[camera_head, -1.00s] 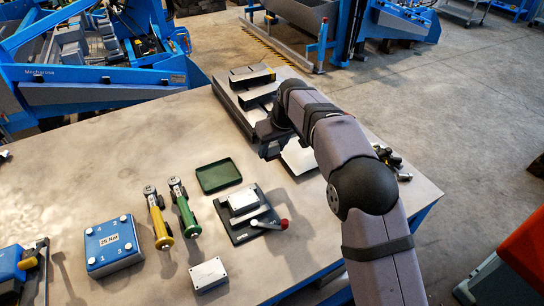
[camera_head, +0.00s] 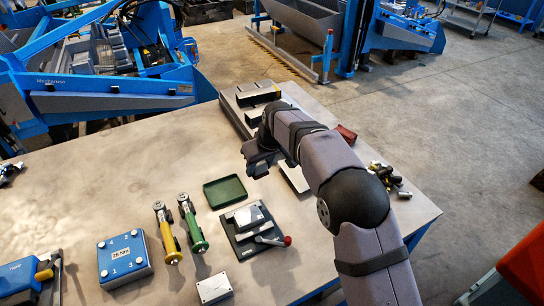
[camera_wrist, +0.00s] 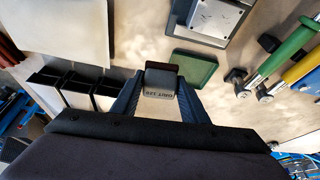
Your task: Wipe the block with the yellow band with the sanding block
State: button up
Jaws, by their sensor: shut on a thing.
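My gripper (camera_wrist: 160,92) is shut on the sanding block (camera_wrist: 159,82), a small grey block with a dark brown far side and grit lettering. In the head view my gripper (camera_head: 257,166) hangs over the table, in front of the block rack, and the sanding block is hard to make out there. The block with the yellow band (camera_head: 258,92) appears to be the farthest one on the rack, with a thin yellow stripe. It is apart from my gripper. The wrist view shows several dark-and-white blocks (camera_wrist: 77,84) at left, but no yellow band is clear. My arm partly hides the rack.
A green tray (camera_head: 225,191) and a dark fixture plate with a red-knobbed lever (camera_head: 287,240) lie nearer. Yellow (camera_head: 166,232) and green (camera_head: 193,226) tools and a blue box (camera_head: 124,259) are at left. A pale plate (camera_head: 296,178) and a dark red block (camera_head: 346,134) lie beside my arm.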

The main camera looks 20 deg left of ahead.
jog(key=s+a+n+g+p, duration=0.1)
jog(key=s+n+g, duration=0.5)
jog(key=s+n, duration=0.7)
jog(key=a+n, duration=0.1)
jog(key=n, duration=0.3)
jog(key=shift+a+r+p, duration=0.25)
jog(key=shift+r+p, duration=0.05)
jog(key=shift+r, duration=0.1)
